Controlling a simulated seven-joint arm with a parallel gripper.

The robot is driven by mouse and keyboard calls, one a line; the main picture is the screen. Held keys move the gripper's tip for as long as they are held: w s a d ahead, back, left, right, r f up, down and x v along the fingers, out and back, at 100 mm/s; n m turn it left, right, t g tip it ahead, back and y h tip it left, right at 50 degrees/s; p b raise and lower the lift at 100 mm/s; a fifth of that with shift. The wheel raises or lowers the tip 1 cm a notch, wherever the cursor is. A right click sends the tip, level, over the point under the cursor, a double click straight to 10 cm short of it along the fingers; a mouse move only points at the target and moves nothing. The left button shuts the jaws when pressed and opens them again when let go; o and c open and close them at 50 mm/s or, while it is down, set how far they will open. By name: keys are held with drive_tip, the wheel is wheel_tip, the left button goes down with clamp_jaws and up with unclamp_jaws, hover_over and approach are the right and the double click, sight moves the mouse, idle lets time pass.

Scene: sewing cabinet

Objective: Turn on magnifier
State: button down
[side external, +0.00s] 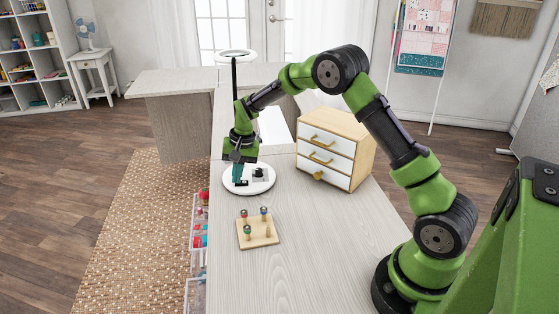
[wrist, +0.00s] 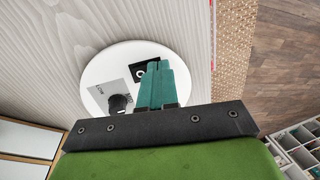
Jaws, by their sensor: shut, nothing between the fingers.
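The magnifier has a round white base (side external: 262,187), a thin black stem (side external: 234,78) and a pale ring head (side external: 235,54). In the wrist view its base (wrist: 105,68) carries a black knob (wrist: 118,103) on a grey labelled plate (wrist: 108,88). A black square with a white ring (wrist: 139,72) lies beside it, partly hidden by my fingers. My gripper (side external: 238,182) points down over the base, its teal fingers together and empty. In the wrist view the fingertips (wrist: 159,64) overlap the black square's right side; I cannot tell whether they touch it.
A small drawer chest (side external: 335,150) with white fronts stands to the right of the magnifier. A wooden peg board with spools (side external: 258,234) stands in front of it. Clear plastic drawers (side external: 198,240) line the table's left edge. The table's front (side external: 310,250) is clear.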

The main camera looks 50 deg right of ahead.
drive_tip(key=shift+w+a+f, duration=0.1)
drive_tip(key=shift+a+f, duration=0.05)
drive_tip(key=shift+f, duration=0.1)
idle(0.4)
drive_tip(key=shift+s+d+r, duration=0.2)
drive_tip(key=shift+s+d, duration=0.4)
wheel_tip(320, 180, up, 14)
drive_tip(key=w+a, duration=0.1)
drive_tip(key=w, duration=0.1)
drive_tip(key=shift+a, duration=0.4)
drive_tip(key=shift+f, duration=0.1)
